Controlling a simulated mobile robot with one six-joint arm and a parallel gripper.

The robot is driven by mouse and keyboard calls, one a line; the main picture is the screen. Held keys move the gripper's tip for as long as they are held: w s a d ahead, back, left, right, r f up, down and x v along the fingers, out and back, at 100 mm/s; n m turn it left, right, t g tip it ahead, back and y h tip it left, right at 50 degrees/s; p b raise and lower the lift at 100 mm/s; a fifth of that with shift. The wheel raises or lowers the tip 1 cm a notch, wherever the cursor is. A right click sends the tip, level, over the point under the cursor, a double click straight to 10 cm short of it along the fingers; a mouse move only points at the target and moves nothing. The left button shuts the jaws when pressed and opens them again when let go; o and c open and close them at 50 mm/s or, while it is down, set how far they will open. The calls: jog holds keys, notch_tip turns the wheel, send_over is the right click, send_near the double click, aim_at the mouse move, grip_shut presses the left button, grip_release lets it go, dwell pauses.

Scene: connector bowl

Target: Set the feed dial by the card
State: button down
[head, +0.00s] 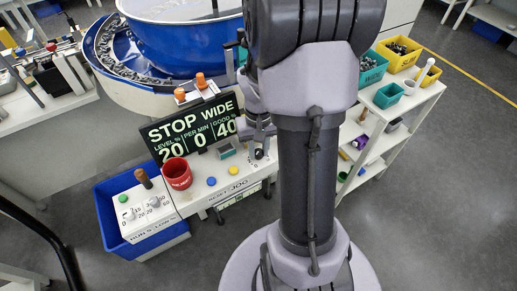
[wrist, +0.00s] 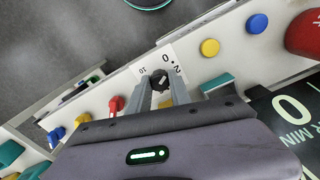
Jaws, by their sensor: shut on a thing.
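My gripper (wrist: 160,86) is shut on a small black dial (wrist: 159,76) on the white control panel, with one finger on each side of the knob. A white plate with the numbers 0, 2 and 10 shows around the dial. In the head view the dial (head: 259,154) sits at the panel's right end, and my gripper (head: 258,136) is just above it, partly hidden by my arm. The fingers cover part of the scale, and I cannot read the dial's setting. I cannot pick out the card.
A black display (head: 193,124) reads STOP WIDE, 20, 0 and 40. A red cup (head: 177,173), blue button (head: 211,182) and yellow button (head: 234,171) are on the panel. A blue bowl feeder (head: 180,45) stands behind. Coloured bins (head: 400,50) are at right.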

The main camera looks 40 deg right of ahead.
aim_at(258, 151)
jog(key=m, duration=0.6)
jog(key=shift+b, duration=0.4)
dwell(0.3)
jog(key=c, duration=1.2)
grip_release()
jog(key=shift+r, duration=0.1)
notch_tip(258, 151, up, 17)
jog(key=p, duration=0.7)
jog(key=shift+r+p, duration=0.1)
jog(key=shift+p, duration=0.25)
